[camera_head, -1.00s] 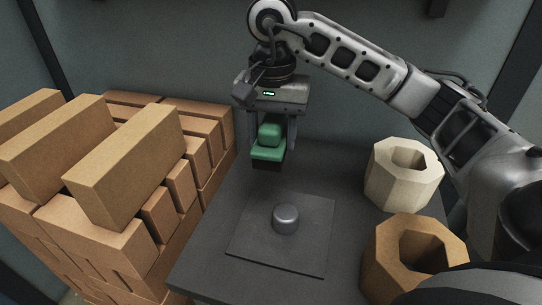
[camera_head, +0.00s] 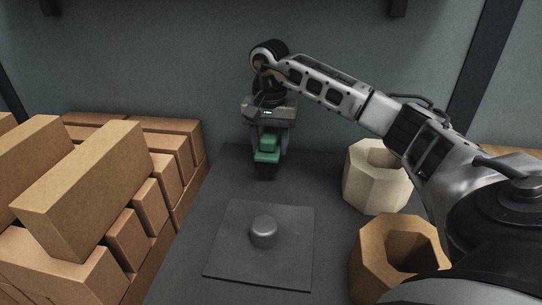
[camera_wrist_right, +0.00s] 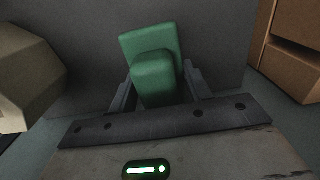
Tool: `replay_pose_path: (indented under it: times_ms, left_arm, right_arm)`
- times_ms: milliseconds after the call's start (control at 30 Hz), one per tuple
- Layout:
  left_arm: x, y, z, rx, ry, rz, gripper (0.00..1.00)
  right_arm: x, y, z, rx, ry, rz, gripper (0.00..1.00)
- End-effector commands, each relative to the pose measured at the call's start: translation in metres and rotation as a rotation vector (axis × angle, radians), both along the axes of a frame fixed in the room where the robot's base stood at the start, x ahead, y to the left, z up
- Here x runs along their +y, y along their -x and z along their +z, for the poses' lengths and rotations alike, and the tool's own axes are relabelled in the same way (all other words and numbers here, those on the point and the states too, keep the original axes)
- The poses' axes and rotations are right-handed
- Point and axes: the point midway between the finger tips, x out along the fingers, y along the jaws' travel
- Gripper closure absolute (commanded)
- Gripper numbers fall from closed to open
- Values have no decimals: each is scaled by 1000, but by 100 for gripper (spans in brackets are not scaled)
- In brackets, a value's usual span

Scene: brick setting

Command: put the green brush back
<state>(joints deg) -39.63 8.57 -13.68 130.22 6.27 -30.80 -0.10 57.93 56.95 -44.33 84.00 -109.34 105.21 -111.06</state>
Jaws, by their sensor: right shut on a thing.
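The green brush (camera_head: 267,146) is held in my right gripper (camera_head: 268,150), which is shut on it. The brush has a green handle and body with a dark underside, and hangs near the far end of the dark grey table (camera_head: 185,235). I cannot tell whether its dark underside touches the table. In the right wrist view the green brush (camera_wrist_right: 152,62) sits between the two fingers, its bristles hidden. My left gripper is not in view.
A dark square plate (camera_head: 225,262) with a short grey knob (camera_head: 263,231) lies nearer on the table. A cream octagonal hollow block (camera_head: 372,190) and a tan one (camera_head: 375,262) stand at the right. Stacked bricks (camera_head: 85,180) fill the left.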

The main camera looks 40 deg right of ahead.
Motion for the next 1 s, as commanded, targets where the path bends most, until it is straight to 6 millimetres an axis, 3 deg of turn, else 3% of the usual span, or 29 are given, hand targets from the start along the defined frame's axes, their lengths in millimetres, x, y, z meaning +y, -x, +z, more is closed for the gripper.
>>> replay_pose_path:
  times_ms: [300, 667, 700, 767, 1000]
  left_arm:
    - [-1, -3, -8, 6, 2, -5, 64]
    - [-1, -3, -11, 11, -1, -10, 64]
    - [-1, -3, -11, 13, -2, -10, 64]
    - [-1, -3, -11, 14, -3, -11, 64]
    - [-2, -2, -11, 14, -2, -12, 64]
  right_arm:
    - [-6, -2, -39, 1, 0, -1, 80]
    - [-6, -3, -42, -1, 1, -1, 80]
    - [-6, -3, -42, 1, 1, -1, 43]
    - [-6, -3, -41, 1, 1, -1, 29]
    - [-6, -2, -41, 1, 1, -1, 29]
